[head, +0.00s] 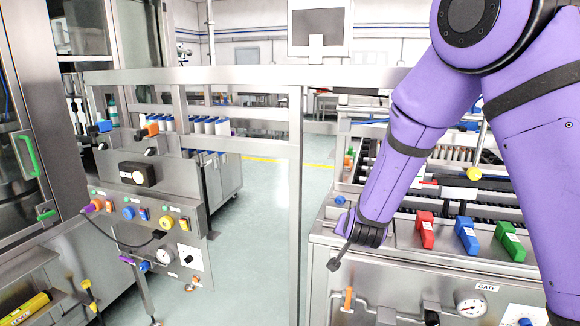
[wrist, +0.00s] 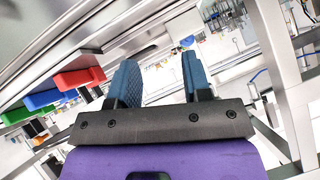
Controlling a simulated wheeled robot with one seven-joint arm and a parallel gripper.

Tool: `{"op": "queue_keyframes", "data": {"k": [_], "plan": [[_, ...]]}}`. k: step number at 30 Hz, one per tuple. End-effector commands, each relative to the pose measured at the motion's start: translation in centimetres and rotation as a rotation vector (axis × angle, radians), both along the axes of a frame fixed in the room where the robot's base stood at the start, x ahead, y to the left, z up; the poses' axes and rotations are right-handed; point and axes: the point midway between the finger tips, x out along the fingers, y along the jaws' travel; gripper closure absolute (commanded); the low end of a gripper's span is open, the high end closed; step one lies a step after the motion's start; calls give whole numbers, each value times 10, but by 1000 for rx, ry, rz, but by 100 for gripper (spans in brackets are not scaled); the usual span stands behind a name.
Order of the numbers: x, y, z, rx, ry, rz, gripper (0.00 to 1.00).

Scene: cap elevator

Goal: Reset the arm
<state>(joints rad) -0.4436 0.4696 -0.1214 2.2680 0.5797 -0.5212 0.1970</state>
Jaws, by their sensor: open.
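My purple arm (head: 420,120) comes down from the upper right in the head view. My gripper (head: 338,258) hangs at the front left edge of the right machine, left of the coloured blocks. In the wrist view my gripper (wrist: 160,68) shows two blue fingers standing apart. Nothing is held between them. The exact gap to the machine's edge is hard to tell.
A red block (head: 426,230), a blue block (head: 466,236) and a green block (head: 510,241) sit on the right machine's sloping panel. A gauge (head: 470,304) is below. A metal frame post (head: 296,230) stands left of my gripper. A control panel (head: 140,215) is farther left, with open floor (head: 250,240) between.

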Motion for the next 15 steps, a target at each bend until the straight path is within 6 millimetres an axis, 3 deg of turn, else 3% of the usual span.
{"op": "queue_keyframes", "data": {"k": [1,6,15], "plan": [[-4,-5,19,16,9,15,55],[-27,-16,68,47,63,87,55],[-88,-43,144,49,148,214,55]]}}
